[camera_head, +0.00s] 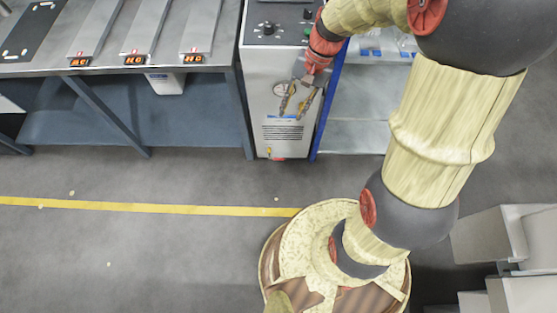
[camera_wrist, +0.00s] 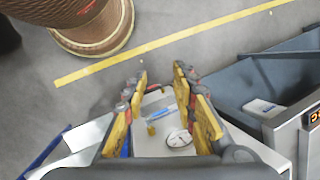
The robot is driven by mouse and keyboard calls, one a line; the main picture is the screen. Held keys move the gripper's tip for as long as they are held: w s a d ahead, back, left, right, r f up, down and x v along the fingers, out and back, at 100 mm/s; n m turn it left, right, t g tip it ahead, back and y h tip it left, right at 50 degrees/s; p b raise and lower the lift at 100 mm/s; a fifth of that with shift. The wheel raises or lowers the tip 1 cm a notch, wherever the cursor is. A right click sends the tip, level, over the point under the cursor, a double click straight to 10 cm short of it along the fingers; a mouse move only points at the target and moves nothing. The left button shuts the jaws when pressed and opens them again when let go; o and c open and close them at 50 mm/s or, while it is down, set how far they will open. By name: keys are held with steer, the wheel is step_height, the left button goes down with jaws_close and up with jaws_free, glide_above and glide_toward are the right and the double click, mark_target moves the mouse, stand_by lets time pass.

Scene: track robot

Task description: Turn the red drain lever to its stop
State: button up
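The machine is a pale cabinet (camera_head: 258,85) with a dial gauge and a dark vent on its front. At its foot is a small brass fitting (camera_head: 268,150), with a bit of red, likely the drain lever (camera_head: 278,159), just below it. In the wrist view a small red piece (camera_wrist: 153,88) shows at the cabinet's far edge, between the fingertips. Its exact angle is too small to tell. My gripper (camera_head: 293,114) is open and empty in front of the cabinet, above the fitting in the head view. Its spread fingers (camera_wrist: 161,76) also show in the wrist view.
The gauge (camera_wrist: 179,138) lies between the fingers in the wrist view. A steel bench (camera_head: 110,66) with several displays stands left of the cabinet. A blue-edged shelf unit (camera_head: 365,105) stands right. A yellow floor line (camera_head: 150,207) crosses clear floor in front.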

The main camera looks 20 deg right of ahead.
step_height(320, 180, down, 11)
steer(key=w+m+g+y, duration=0.2)
steer(key=m, duration=0.1)
steer(key=m+t+y+b, duration=0.45)
steer(key=m+t, duration=0.85)
steer(key=m, duration=1.7)
glide_above(278, 159)
steer(key=s+a+p, duration=0.1)
steer(key=s+p, duration=0.1)
steer(key=s, duration=0.3)
step_height(278, 159, down, 50)
steer(key=y, duration=0.2)
steer(key=s+d+f+m+t+h, duration=0.2)
steer(key=d+f+m+t+h, duration=0.3)
steer(key=f+m, duration=0.4)
steer(key=shift+m, duration=0.6)
steer(key=shift+r+b+x, duration=0.15)
steer(key=shift+b+x, duration=0.3)
steer(key=shift+x, duration=0.85)
steer(key=shift+r+b+x, duration=0.15)
steer(key=shift+b+x, duration=0.25)
steer(key=shift+x, duration=0.95)
steer(key=shift+r+b+x, duration=0.2)
steer(key=shift+b+x, duration=0.25)
steer(key=shift+x, duration=0.85)
steer(key=shift+a, duration=0.1)
steer(key=c, duration=0.3)
steer(key=c, duration=0.4)
steer(key=shift+f, duration=0.1)
jaws_close()
